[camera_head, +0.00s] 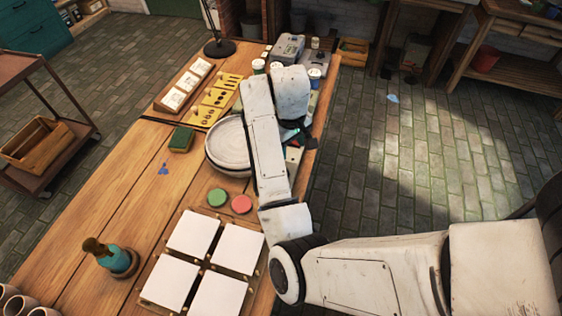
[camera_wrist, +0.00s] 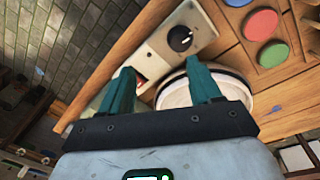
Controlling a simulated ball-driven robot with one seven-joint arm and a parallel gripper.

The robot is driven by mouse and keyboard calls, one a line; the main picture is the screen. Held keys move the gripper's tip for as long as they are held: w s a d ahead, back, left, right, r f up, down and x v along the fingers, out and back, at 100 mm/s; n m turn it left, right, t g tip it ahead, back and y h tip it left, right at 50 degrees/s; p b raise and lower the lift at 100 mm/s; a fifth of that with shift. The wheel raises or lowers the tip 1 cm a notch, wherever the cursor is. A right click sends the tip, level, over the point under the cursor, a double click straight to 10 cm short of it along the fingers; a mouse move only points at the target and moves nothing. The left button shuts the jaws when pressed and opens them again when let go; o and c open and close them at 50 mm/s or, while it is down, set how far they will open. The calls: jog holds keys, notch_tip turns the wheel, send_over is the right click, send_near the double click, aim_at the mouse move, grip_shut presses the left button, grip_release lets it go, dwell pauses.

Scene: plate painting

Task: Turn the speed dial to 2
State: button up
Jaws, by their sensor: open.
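The speed dial (camera_wrist: 180,38) is a round black knob with a small light mark, on a pale grey control panel (camera_wrist: 160,55) in the wrist view. Its numbers are too small to read, so I cannot tell its setting. My gripper (camera_wrist: 161,84) has two teal fingers spread apart with nothing between them. The dial lies beyond the fingertips, near the right finger, and appears untouched. A red detail (camera_wrist: 142,83) shows on the panel by the left finger. In the head view my arm hides the dial and most of the gripper.
A round pale wheel or plate (camera_wrist: 172,97) sits beside the panel, partly behind the right finger. It shows in the head view (camera_head: 228,145) on the wooden table (camera_head: 125,195). Green (camera_head: 217,196) and red (camera_head: 241,204) discs and white tiles (camera_head: 194,234) lie nearby.

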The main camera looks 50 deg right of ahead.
jog(key=shift+y, duration=0.6)
jog(key=f, duration=0.3)
jog(key=w+a+f, duration=0.1)
jog(key=f, duration=0.2)
jog(key=a+f+p, duration=0.1)
jog(key=f, duration=0.3)
jog(key=shift+w, duration=0.35)
jog(key=shift+c, duration=0.4)
jog(key=c, duration=1)
jog(key=shift+o, duration=0.2)
